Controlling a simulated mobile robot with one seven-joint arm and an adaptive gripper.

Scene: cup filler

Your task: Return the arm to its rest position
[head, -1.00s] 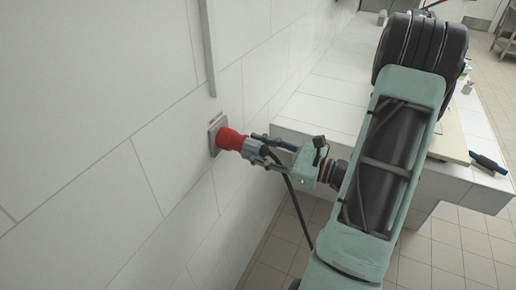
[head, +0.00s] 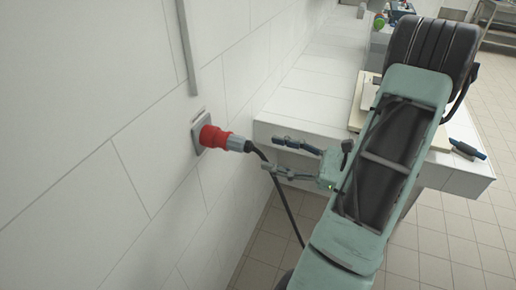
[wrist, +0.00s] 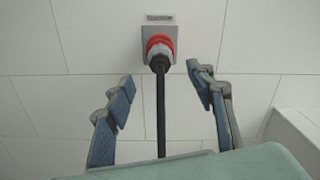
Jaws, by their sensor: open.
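My gripper (head: 270,154) is open and empty, at the end of my green and black arm. It is apart from the red and grey plug (head: 222,139), which sits in the wall socket (head: 197,133). A black cable (head: 285,190) hangs from the plug and runs down behind my gripper. In the wrist view the gripper's two fingers (wrist: 160,92) are spread wide, with the cable showing between them. The red plug end (wrist: 160,44) is straight ahead, beyond the fingertips, in the socket plate (wrist: 147,33).
A white tiled counter (head: 312,95) stands to the right of the wall, behind my arm. A board (head: 362,100) and a dark blue-handled item (head: 467,150) lie on it, with small items (head: 380,20) at its far end. Tiled floor (head: 430,250) is open at the lower right.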

